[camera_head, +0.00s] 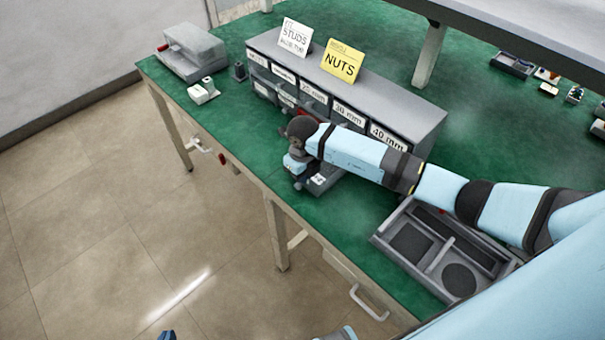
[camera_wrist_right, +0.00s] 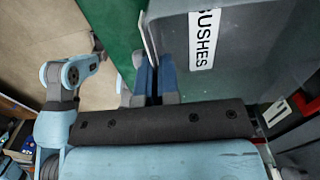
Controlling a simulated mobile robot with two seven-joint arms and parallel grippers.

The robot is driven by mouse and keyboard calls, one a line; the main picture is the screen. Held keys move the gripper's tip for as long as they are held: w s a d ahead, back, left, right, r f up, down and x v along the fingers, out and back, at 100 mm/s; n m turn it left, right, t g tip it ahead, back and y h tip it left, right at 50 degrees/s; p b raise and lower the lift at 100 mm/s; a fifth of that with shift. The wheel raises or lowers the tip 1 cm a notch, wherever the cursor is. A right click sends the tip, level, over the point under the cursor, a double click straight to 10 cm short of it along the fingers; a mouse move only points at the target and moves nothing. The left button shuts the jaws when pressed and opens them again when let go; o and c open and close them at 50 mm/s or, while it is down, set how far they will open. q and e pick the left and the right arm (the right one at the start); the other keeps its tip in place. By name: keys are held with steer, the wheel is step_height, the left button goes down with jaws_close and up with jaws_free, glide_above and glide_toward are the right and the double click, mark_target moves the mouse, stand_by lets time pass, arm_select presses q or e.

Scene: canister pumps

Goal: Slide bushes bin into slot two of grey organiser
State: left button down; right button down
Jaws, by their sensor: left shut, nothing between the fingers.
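The grey bin labelled BUSHES (camera_wrist_right: 240,60) fills the upper right of the right wrist view. In the head view the small grey bin (camera_head: 326,182) sits at the bench's front edge, before the organiser, partly hidden by my right arm. My right gripper (camera_head: 297,172) is at its left end. Its blue fingers (camera_wrist_right: 156,80) are close together around a thin pale edge of the bin. The grey organiser (camera_head: 405,108) stands behind, with a row of labelled slots; my arm covers part of its right end.
A STUDS card (camera_head: 295,37) and a yellow NUTS card (camera_head: 342,62) stand on the organiser. A grey compartment tray (camera_head: 440,250) lies at the front right. A grey machine (camera_head: 192,52) stands at the far left.

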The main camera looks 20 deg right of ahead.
steer(key=c, duration=1.3)
jaws_free()
steer(key=shift+o, duration=0.2)
